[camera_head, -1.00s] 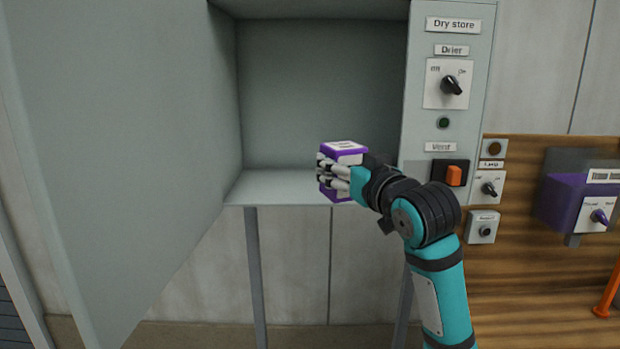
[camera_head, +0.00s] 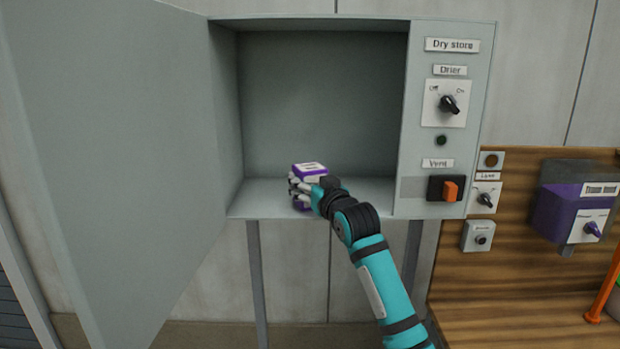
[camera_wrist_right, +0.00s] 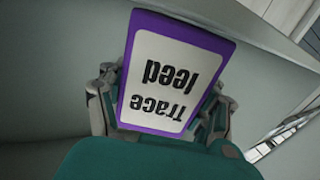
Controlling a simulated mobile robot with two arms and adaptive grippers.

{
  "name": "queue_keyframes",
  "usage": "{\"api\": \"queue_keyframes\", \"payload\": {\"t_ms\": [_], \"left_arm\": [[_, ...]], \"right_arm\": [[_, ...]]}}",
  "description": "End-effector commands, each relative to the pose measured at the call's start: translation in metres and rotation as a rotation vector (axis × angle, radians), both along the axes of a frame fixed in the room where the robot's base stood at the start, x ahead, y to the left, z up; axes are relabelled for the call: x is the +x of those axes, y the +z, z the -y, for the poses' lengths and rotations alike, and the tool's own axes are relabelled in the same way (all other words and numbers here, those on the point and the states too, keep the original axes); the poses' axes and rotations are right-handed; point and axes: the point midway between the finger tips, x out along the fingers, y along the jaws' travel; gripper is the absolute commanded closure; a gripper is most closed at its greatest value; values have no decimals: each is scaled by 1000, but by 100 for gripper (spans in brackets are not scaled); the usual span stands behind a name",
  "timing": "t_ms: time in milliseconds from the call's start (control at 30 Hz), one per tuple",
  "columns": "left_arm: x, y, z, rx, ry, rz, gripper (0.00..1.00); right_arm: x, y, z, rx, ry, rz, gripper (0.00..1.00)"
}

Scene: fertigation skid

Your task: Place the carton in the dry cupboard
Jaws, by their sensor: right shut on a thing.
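The carton (camera_head: 310,169) is small and purple with a white label. In the right wrist view the carton (camera_wrist_right: 172,75) shows its "Trace feed" label upside down, with fingers on both sides. My right gripper (camera_head: 303,187) is shut on it, hiding much of its front and side. The dry cupboard (camera_head: 320,100) is a grey box labelled "Dry store", open and otherwise empty. The carton is at the cupboard's opening, over the front part of its floor (camera_head: 265,200); I cannot tell whether it touches the floor. My left gripper is not in view.
The cupboard door (camera_head: 120,160) stands wide open on the left. A control panel (camera_head: 445,120) with a drier knob and an orange vent switch (camera_head: 450,191) borders the opening on the right. A purple unit (camera_head: 570,212) hangs further right. The cupboard interior is clear.

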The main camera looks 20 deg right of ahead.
Motion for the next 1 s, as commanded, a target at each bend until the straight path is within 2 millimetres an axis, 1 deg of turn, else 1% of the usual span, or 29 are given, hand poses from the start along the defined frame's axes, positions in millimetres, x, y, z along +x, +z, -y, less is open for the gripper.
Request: {"api": "queue_keyframes", "payload": {"t_ms": [33,267,367,400,567,600,833,900,1000], "left_arm": [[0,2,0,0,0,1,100],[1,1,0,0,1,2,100],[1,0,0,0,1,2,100],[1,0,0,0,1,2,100],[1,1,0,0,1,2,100],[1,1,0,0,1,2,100],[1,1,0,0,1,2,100],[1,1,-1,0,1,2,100],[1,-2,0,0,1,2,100]], "right_arm": [[-1,1,0,1,0,5,84],[-1,0,0,1,0,6,84],[-1,-3,0,1,0,5,84],[-1,-4,0,0,0,2,32],[-1,-4,0,0,0,2,11],[-1,-4,0,0,0,2,9],[0,-4,0,0,0,2,9],[0,-1,0,0,0,3,9],[-8,-3,1,0,0,4,9]]}}
